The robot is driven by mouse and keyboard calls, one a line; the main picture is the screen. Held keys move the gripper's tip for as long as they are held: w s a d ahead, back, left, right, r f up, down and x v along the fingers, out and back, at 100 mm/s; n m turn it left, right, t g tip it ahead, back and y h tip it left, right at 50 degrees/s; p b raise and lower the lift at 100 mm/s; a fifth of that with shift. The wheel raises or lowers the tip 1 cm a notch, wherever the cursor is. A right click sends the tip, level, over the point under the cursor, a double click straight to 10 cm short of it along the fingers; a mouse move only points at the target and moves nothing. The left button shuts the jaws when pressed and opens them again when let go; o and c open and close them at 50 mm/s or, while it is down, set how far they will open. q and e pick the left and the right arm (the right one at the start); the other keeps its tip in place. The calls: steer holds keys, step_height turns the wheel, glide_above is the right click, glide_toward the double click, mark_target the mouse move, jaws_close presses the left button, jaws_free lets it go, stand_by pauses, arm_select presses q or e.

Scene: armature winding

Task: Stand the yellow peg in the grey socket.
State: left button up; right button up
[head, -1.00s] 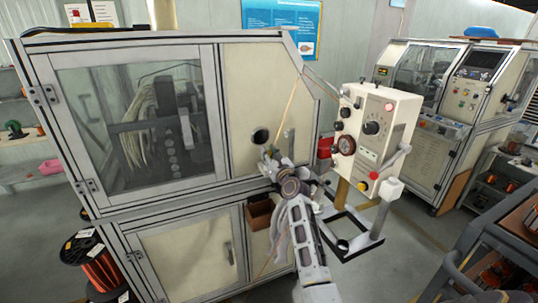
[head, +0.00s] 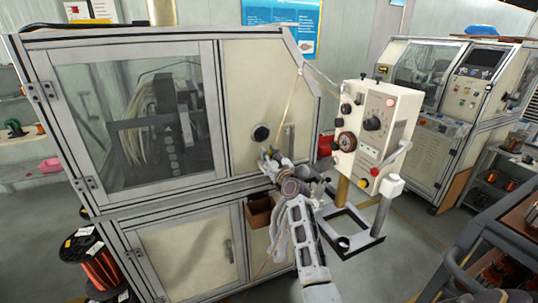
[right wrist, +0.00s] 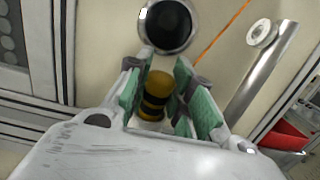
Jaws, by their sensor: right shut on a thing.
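My right gripper (head: 268,160) is in front of the cream panel of the large cabinet. In the right wrist view, its green-padded fingers (right wrist: 158,90) are on both sides of a yellow peg (right wrist: 157,90) with black bands, and it is shut on the peg. The peg's far end points towards a round dark opening with a grey rim (right wrist: 168,27). This opening also shows in the head view (head: 260,133), just above the gripper. I cannot tell whether it is the grey socket. The peg is too small to make out clearly in the head view. My left gripper is out of view.
A cream control box (head: 375,125) with knobs stands on a dark frame right of my arm. A metal handle (right wrist: 262,78) is on the panel right of the gripper. An open brown bin (head: 259,213) is below. A dark cart (head: 490,245) stands at the right.

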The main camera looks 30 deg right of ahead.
steer(key=shift+f, duration=0.3)
stand_by(0.5)
steer(key=o, duration=1)
steer(key=shift+s, duration=0.15)
steer(key=s+f, duration=0.1)
steer(key=s, duration=1)
steer(key=shift+s+a+f, duration=0.2)
steer(key=shift+s+a, duration=0.1)
steer(key=shift+a, duration=0.05)
steer(key=shift+f, duration=0.1)
